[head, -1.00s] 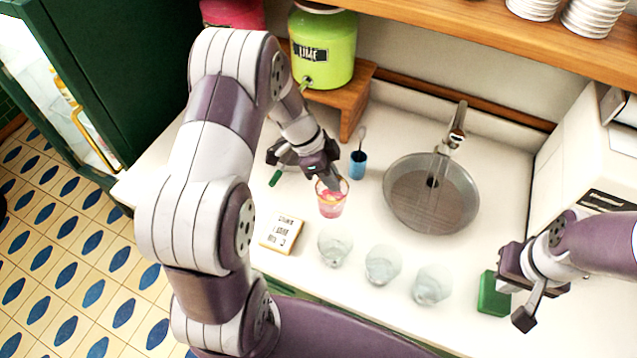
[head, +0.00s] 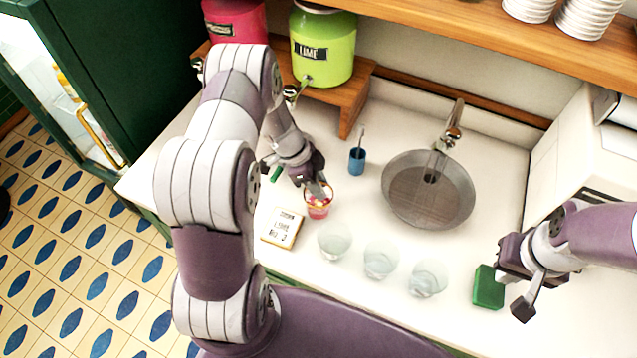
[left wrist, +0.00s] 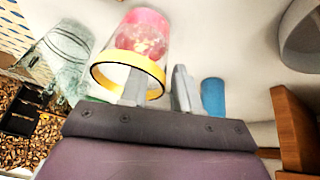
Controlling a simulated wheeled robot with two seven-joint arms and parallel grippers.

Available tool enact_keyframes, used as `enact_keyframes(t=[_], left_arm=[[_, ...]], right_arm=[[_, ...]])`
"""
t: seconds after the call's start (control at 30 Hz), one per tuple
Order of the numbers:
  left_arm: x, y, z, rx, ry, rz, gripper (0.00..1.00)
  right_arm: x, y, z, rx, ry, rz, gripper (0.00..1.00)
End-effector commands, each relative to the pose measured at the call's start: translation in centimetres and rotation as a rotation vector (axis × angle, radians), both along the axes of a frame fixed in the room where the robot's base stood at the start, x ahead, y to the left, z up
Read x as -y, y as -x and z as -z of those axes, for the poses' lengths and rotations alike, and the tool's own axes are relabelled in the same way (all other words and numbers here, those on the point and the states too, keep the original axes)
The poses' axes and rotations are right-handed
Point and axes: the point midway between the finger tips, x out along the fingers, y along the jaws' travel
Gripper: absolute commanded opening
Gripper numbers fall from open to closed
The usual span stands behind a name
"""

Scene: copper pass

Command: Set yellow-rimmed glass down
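The yellow-rimmed glass (head: 319,207) holds something pink and is low over or on the counter, just right of the small card block. My left gripper (head: 320,188) is at its rim. In the left wrist view the glass (left wrist: 142,40) shows its yellow rim close to the fingers (left wrist: 159,85); one finger overlaps the rim opening, the other is just outside. The glass has moved with this gripper, so I take it as held by its wall. Whether its base touches the counter is hidden. My right gripper (head: 512,285) is open and empty at the right.
Several clear glasses, including one (head: 334,241), stand in a row in front. The card block (head: 283,229) lies left of them. A blue cup (head: 357,161), a round sink (head: 428,205) and a green block (head: 489,287) are also on the counter (head: 398,132). The lime dispenser (head: 330,45) stands behind.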

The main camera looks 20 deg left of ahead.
Motion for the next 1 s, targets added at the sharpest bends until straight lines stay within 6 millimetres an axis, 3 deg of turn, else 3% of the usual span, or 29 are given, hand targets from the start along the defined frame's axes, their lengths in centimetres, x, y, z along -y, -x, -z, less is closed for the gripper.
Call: enact_keyframes(t=[0.37,0.43,0.8,1.0], left_arm=[[0.0,0.0,-0.6,0.000,0.000,-0.001,0.39],[-0.4,-0.1,-0.9,0.003,0.000,-0.001,0.39],[-4.0,0.4,-8.0,0.005,-0.002,-0.001,0.39],[-5.1,0.6,-10.7,0.001,-0.001,0.000,0.39]], right_arm=[[0.0,0.0,-0.8,0.000,0.000,0.000,0.00],[0.0,0.0,0.0,0.001,0.000,0.000,0.00],[0.0,0.0,3.1,0.000,0.000,0.000,0.00],[0.0,0.0,3.2,0.000,0.000,0.000,0.00]])
